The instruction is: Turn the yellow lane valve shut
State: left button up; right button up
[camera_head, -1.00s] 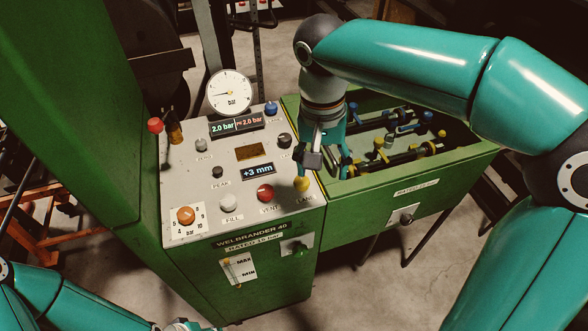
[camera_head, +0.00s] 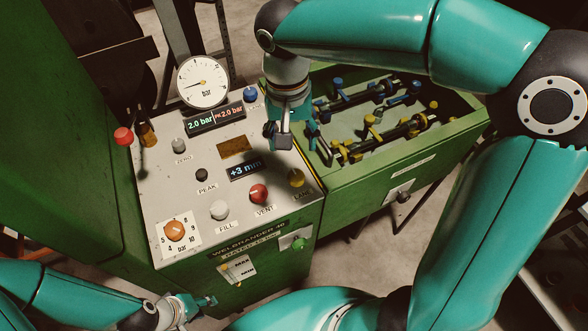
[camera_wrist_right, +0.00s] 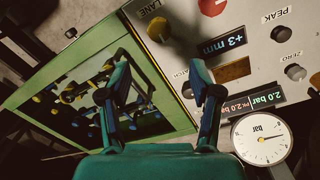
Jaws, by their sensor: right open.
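The green trough (camera_head: 400,163) right of the panel holds black pipework with blue and yellow valve parts. A yellow valve part (camera_head: 369,121) stands near its middle; which yellow part is the lane valve, and its handle position, I cannot tell. The sloping panel has a yellow knob (camera_head: 296,178) at its lower right, labelled LANE in the right wrist view (camera_wrist_right: 159,28). My right gripper (camera_head: 281,142) is open and empty above the panel's right side, short of the trough. Its two fingers (camera_wrist_right: 162,78) show apart. My left gripper (camera_head: 198,304) is low at the front, its jaws too small to read.
The panel carries a red knob (camera_head: 258,193), a white knob (camera_head: 219,210), an orange dial (camera_head: 174,231) and a blue knob (camera_head: 250,93). A round gauge (camera_head: 203,82) stands at its back, reading near 2 bar. The trough's top is open.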

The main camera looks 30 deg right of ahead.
aim_at(295, 174)
jog(key=f, duration=1.2)
jog(key=shift+s+d+p, duration=0.2)
jog(key=shift+d+p, duration=0.1)
jog(key=c, duration=1.1)
jog(key=shift+c, duration=0.2)
